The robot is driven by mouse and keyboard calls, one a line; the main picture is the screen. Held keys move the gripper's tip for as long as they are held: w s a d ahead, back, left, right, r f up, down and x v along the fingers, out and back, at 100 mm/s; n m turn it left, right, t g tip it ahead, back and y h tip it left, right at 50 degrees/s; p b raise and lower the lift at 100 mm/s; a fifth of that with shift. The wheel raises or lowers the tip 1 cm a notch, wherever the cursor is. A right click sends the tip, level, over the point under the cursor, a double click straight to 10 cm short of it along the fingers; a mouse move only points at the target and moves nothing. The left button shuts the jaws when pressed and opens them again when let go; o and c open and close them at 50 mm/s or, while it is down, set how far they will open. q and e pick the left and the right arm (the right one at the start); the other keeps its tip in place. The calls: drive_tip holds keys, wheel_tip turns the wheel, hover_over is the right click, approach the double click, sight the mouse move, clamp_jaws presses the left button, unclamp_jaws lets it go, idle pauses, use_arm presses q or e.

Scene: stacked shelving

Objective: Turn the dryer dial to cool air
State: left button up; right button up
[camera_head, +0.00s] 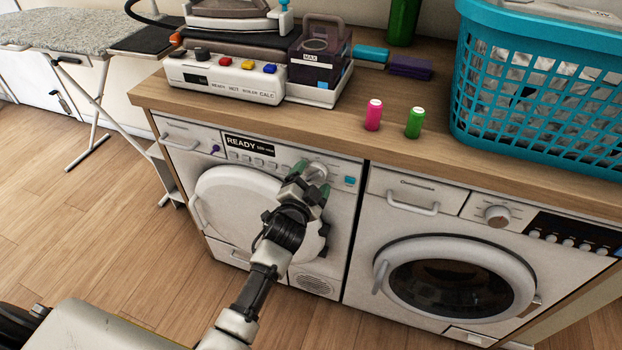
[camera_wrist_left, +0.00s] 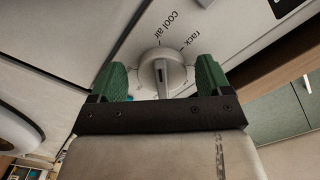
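The dryer (camera_head: 222,258) is the left white machine under the counter, its round door closed and its display reading "READY". Its silver dial (camera_head: 317,171) is at the right of its control panel, partly hidden by my left gripper (camera_head: 309,180). In the left wrist view the dial (camera_wrist_left: 161,70) sits between the two green fingers of my left gripper (camera_wrist_left: 161,80). The fingers are open, one on each side, with a narrow visible gap to the dial. "Cool air" is printed above the dial and "rack" at its upper right. I cannot tell which label the dial points to.
A washing machine (camera_head: 455,278) stands right of the dryer. On the counter (camera_head: 330,125) are a steam iron station (camera_head: 228,80), a pink can (camera_head: 373,116), a green can (camera_head: 414,123) and a blue laundry basket (camera_head: 500,85). An ironing board (camera_head: 70,27) stands at the left.

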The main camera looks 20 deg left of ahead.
use_arm(q)
drive_tip(key=shift+s, duration=0.2)
drive_tip(key=s, duration=1)
drive_tip(key=shift+s+a, duration=0.2)
drive_tip(key=shift+s, duration=0.05)
drive_tip(key=s+f+n+g+p, duration=0.2)
drive_tip(key=s+f+g+p, duration=0.3)
drive_tip(key=f, duration=0.8)
drive_tip(key=s+f+n+g+p, duration=0.1)
drive_tip(key=s+f+g, duration=0.3)
drive_tip(key=s+f, duration=0.6)
drive_tip(key=s+a+f+n+g+p, duration=0.1)
drive_tip(key=s+f, duration=0.3)
drive_tip(key=s, duration=0.4)
drive_tip(key=s+a+f+n+g+p, duration=0.1)
drive_tip(key=s+f+g, duration=0.3)
drive_tip(key=s, duration=0.5)
drive_tip(key=s+a+f+n+g+p, duration=0.1)
drive_tip(key=s+a+f+n+g, duration=0.1)
drive_tip(key=s+f, duration=0.4)
drive_tip(key=s+a+g, duration=0.1)
drive_tip(key=s, duration=0.1)
drive_tip(key=shift+s+a+y, duration=0.3)
drive_tip(key=shift+s, duration=0.05)
